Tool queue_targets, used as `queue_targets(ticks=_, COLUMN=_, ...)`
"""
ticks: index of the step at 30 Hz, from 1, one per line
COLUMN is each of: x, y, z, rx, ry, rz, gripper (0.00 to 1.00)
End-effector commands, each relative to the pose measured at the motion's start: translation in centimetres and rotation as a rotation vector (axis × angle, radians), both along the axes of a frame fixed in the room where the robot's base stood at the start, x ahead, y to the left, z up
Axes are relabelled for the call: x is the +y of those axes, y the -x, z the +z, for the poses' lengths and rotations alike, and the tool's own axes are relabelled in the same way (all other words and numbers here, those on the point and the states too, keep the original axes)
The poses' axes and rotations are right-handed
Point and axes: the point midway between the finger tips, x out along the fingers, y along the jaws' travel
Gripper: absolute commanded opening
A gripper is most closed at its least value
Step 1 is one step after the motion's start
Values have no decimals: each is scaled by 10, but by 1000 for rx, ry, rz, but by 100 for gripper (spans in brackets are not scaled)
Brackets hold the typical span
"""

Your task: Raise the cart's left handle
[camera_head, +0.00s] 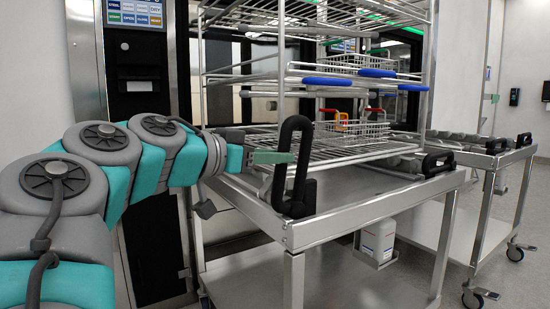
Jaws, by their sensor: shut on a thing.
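The cart (345,222) is a steel frame with a rack on top. Its left handle (301,150) is a black loop at the near left corner. The loop stands nearly upright, its top leaning slightly right, above a black mount on the cart's edge. My gripper (277,158) reaches in from the left at mid-height of the loop, with a green finger against its left side. It is shut on the left handle; the far finger is mostly hidden. The cart's right handle (438,162) is a black loop lying low at the right corner.
A wire rack (283,60) with several shelves, blue clips and small wire baskets (352,130) rises behind the handle. A white bottle (378,238) hangs under the cart. A second cart (485,158) stands at the right. Open floor shows at the lower right.

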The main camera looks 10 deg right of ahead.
Motion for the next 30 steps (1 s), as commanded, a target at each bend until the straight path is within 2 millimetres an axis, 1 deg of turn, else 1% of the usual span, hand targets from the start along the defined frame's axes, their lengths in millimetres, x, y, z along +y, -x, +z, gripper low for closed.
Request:
queue_targets(ticks=4, x=1, y=0, z=-1, rx=0, ry=-1, rz=3, gripper=0)
queue_targets(ticks=5, x=1, y=0, z=-1, rx=0, ry=-1, rz=3, gripper=32)
queue_targets(ticks=12, x=1, y=0, z=-1, rx=1, ry=-2, rz=1, gripper=58)
queue_targets(ticks=19, x=1, y=0, z=0, rx=1, ry=-2, rz=1, gripper=58)
queue_targets(ticks=23, x=4, y=2, z=1, rx=0, ry=-1, rz=1, gripper=58)
queue_targets(ticks=26, x=11, y=6, z=2, rx=-1, ry=-1, rz=1, gripper=58)
queue_targets(ticks=30, x=29, y=16, z=5, rx=-1, ry=-2, rz=4, gripper=58)
